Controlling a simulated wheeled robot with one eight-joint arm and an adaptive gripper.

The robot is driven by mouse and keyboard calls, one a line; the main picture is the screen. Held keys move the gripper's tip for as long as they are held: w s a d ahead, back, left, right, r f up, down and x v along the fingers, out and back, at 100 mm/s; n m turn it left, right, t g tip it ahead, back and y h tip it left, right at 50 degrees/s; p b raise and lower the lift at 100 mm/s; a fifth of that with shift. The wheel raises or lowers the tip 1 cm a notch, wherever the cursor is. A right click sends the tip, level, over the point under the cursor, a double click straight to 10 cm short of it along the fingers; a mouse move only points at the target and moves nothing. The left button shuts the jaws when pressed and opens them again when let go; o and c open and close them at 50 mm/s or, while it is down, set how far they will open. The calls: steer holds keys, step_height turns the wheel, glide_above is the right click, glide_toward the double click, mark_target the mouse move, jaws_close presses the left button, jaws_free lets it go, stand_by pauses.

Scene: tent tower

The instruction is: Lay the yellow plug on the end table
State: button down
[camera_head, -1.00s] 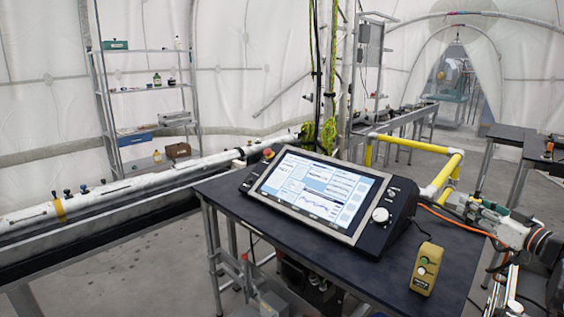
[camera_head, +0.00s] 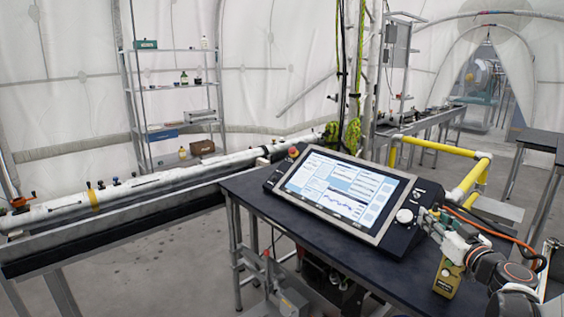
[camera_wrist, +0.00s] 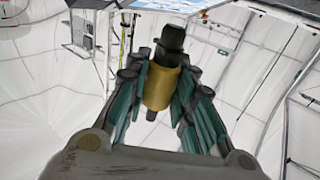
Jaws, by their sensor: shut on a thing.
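The yellow plug (camera_wrist: 163,88) is between the fingers of my gripper (camera_wrist: 160,95) in the wrist view. It has a yellow middle band and dark, narrower ends. My gripper is shut on it. In the head view my gripper (camera_head: 430,219) is at the right, in front of the console's right end; the plug is not clear there. A dark-topped table (camera_head: 250,196) carries the console; another dark table (camera_head: 541,140) stands at the far right edge. I cannot tell which one is the end table.
A console with a lit screen (camera_head: 336,190) fills much of the near table. A yellow button box (camera_head: 447,283) stands at its right, partly behind my arm. Yellow pipes (camera_head: 470,178) run behind. A long white pipe (camera_head: 150,182) lies at left. The table's left end is clear.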

steer(key=w+a+f+h, duration=0.1)
steer(key=w+a+f, duration=0.1)
steer(key=a, duration=0.5)
steer(key=w+a+f+m, duration=0.1)
steer(key=w+a, duration=0.2)
steer(key=a, duration=0.4)
steer(key=w+a+f+h, duration=0.1)
steer(key=w+a+f, duration=0.1)
steer(key=a, duration=0.5)
steer(key=shift+w+f+m+h, duration=0.3)
steer(key=shift+a, duration=0.15)
